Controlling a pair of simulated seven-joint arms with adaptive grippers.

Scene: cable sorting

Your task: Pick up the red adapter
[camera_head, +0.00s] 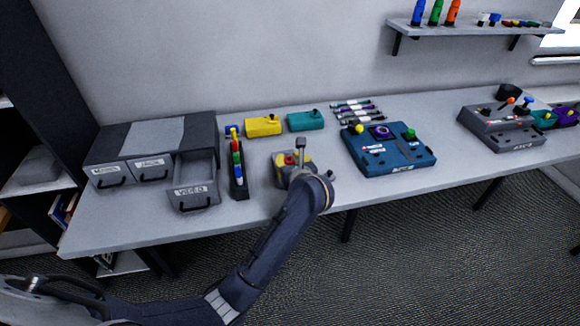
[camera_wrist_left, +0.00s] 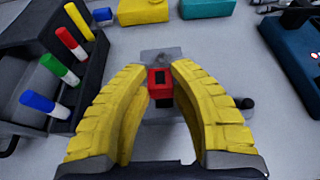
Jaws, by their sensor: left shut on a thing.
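The red adapter (camera_wrist_left: 160,91) is a small red block with a dark socket in its face. It sits between the curved yellow fingers of my left gripper (camera_wrist_left: 161,72), which is shut on it. In the head view the adapter shows as a small red spot (camera_head: 289,159) at the left gripper (camera_head: 293,161), above the front middle of the table. A grey piece (camera_wrist_left: 160,56) lies just behind and under the adapter. I cannot tell whether the adapter is clear of it. My right gripper is not in view.
A dark rack of coloured pegs (camera_head: 238,172) stands close on the left, beside a grey drawer unit (camera_head: 145,138) with its VIDEO drawer (camera_head: 193,195) open. Yellow (camera_head: 263,126) and teal (camera_head: 305,121) boxes lie behind. A blue console (camera_head: 412,158) stands right.

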